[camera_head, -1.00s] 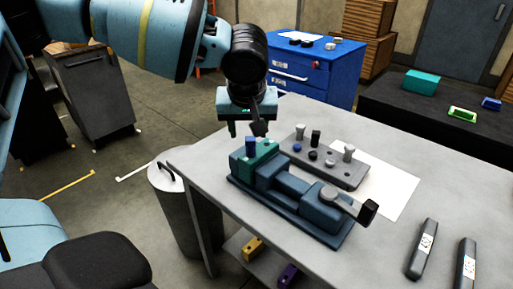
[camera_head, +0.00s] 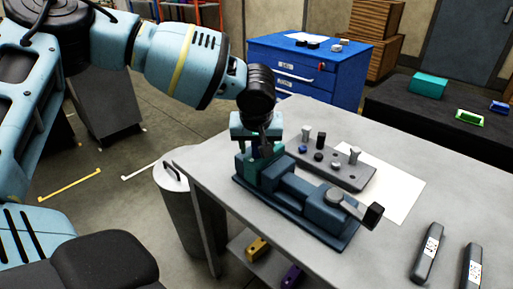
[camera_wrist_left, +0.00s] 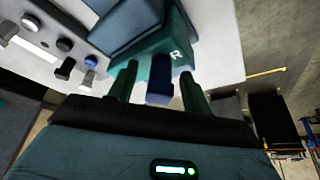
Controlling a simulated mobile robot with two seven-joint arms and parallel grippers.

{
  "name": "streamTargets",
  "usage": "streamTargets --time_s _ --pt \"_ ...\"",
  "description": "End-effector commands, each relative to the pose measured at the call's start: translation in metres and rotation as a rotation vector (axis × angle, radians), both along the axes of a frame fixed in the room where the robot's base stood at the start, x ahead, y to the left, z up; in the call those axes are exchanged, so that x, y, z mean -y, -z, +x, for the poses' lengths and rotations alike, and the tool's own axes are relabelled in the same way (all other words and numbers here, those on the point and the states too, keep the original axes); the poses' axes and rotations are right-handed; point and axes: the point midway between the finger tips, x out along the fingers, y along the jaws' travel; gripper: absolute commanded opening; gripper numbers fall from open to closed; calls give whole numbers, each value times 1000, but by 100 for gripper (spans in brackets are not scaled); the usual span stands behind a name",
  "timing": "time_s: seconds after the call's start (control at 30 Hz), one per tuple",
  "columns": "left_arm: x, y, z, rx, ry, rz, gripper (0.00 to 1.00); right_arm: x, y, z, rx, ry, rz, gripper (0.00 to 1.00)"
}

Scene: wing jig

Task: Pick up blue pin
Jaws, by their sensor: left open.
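The blue pin (camera_wrist_left: 160,78) stands in the teal block (camera_wrist_left: 180,48) marked with a 2, at the end of the dark blue jig (camera_head: 290,190). My left gripper (camera_wrist_left: 158,70) is open, with one green finger on each side of the pin. Gaps show between the pin and both fingers in the left wrist view. In the head view the left gripper is directly above the teal block and mostly hides the pin. My right gripper is not in view.
A grey peg plate (camera_head: 345,172) with several dark, grey and blue pegs stands behind the jig, near a white sheet (camera_head: 403,195). The jig's clamp handle (camera_head: 372,215) sticks out at right. Two dark handheld devices lie at the table's right. The table's front is clear.

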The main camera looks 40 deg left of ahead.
Motion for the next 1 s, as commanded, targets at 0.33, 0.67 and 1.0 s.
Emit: streamTargets --time_s 0.33,0.67,1.0 --pt "0 0 0 1 -1 -1 31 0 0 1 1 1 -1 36" --pt "0 0 0 1 -1 -1 0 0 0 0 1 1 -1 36" --pt "0 -9 1 2 0 -1 0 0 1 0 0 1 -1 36"
